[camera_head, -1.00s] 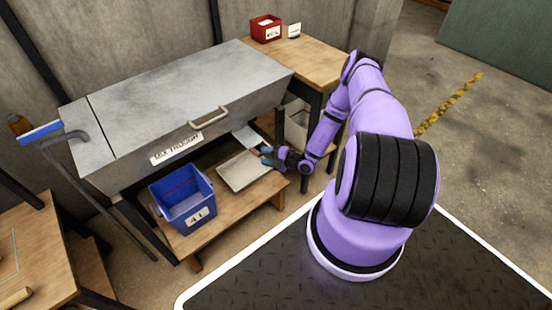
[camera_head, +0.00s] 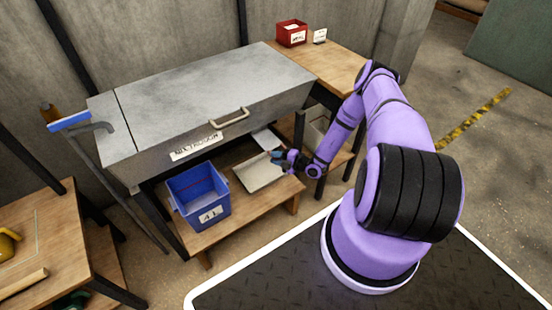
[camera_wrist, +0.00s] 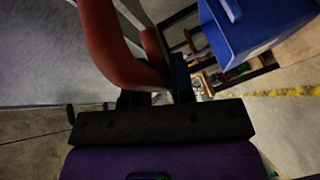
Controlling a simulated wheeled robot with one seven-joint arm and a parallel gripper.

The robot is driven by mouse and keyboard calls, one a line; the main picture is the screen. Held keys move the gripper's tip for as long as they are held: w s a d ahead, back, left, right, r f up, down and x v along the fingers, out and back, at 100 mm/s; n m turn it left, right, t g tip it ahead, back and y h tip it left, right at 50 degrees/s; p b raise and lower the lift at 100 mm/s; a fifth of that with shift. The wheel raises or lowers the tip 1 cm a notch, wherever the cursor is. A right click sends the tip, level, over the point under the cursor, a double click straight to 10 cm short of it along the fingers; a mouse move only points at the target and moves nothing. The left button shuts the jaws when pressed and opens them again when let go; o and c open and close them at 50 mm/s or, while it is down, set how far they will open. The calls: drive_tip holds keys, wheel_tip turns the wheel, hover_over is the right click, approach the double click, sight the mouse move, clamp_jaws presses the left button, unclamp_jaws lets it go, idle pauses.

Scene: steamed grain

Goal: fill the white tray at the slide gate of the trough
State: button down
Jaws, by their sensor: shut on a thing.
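The white tray (camera_head: 262,181) lies flat on the low wooden shelf below the front of the grey metal trough (camera_head: 205,100). Its inside looks pale, and I cannot tell whether anything is in it. A small pale plate (camera_head: 267,139), which looks like the slide gate, shows under the trough behind the tray. My gripper (camera_head: 277,156) is over the tray's back right corner, below the trough. It is shut on a red handle (camera_wrist: 108,48), seen close up in the wrist view. My gripper's fingers partly hide where the handle joins the plate.
A blue bin (camera_head: 200,200) stands left of the tray on the shelf and also shows in the wrist view (camera_wrist: 255,30). A red box (camera_head: 291,34) and a small card sit on the wooden table at the back right. A blue-topped tool (camera_head: 68,122) leans at the trough's left end.

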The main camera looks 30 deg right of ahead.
drive_tip(key=shift+s+f, duration=0.1)
drive_tip(key=shift+s, duration=1.8)
drive_tip(key=shift+f, duration=0.1)
idle(2.2)
drive_tip(key=shift+w, duration=2.3)
drive_tip(key=shift+w+a, duration=0.1)
drive_tip(key=c, duration=0.8)
unclamp_jaws()
drive_tip(key=shift+r, duration=0.2)
drive_tip(key=shift+c, duration=0.2)
